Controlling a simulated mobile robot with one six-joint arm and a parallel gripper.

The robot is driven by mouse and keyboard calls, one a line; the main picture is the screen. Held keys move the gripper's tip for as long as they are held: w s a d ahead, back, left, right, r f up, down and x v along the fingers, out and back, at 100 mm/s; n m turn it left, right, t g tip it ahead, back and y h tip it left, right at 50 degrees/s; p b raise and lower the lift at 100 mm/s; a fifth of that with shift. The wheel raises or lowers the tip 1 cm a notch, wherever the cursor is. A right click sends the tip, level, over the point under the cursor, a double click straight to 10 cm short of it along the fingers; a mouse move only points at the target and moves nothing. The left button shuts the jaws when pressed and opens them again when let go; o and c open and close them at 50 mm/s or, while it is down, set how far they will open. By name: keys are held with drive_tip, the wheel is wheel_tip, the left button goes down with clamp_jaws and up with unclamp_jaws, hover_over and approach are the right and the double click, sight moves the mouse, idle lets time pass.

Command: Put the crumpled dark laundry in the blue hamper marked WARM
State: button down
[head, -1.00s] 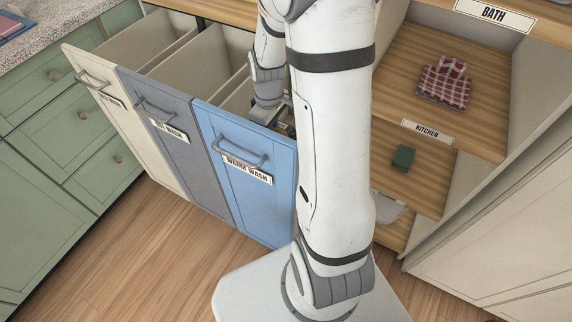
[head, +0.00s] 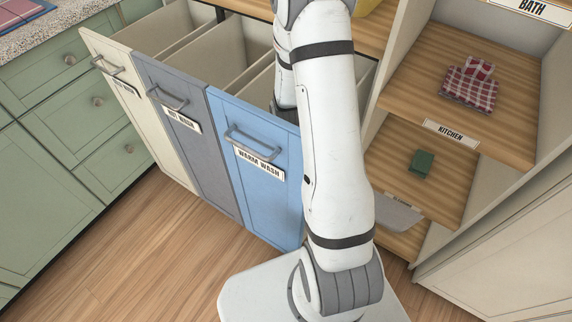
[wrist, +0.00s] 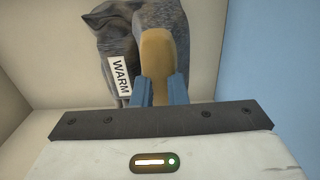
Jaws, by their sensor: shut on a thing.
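The crumpled dark laundry (wrist: 190,40) shows at the top middle of the wrist view, a dark grey bundle with a white tag reading WARM. My gripper (wrist: 158,82) has its blue fingers shut on an upright tan part of this bundle. Cream walls and a blue panel surround them in the wrist view, so they appear to be inside the hamper. The blue hamper (head: 258,190), labelled WARM WASH, is pulled open in the head view. My arm goes down behind its front, which hides my gripper and the laundry there. Whether the laundry touches the bottom is unclear.
A grey hamper (head: 182,150) and a cream hamper (head: 125,110) stand open to the left of the blue one. Shelves at right hold a red checked cloth (head: 470,86) and a green item (head: 421,163). Green drawers (head: 75,120) stand at far left. Wooden floor lies in front.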

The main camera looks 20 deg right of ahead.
drive_tip(key=shift+f, duration=0.85)
drive_tip(key=shift+f, duration=0.1)
drive_tip(key=shift+f+b, duration=0.15)
drive_tip(key=shift+b, duration=0.15)
drive_tip(key=c, duration=1.5)
unclamp_jaws()
drive_tip(key=shift+o, duration=0.2)
wheel_tip(320, 180, up, 12)
drive_tip(key=p, duration=0.3)
drive_tip(key=shift+r, duration=0.25)
drive_tip(key=shift+p, duration=0.3)
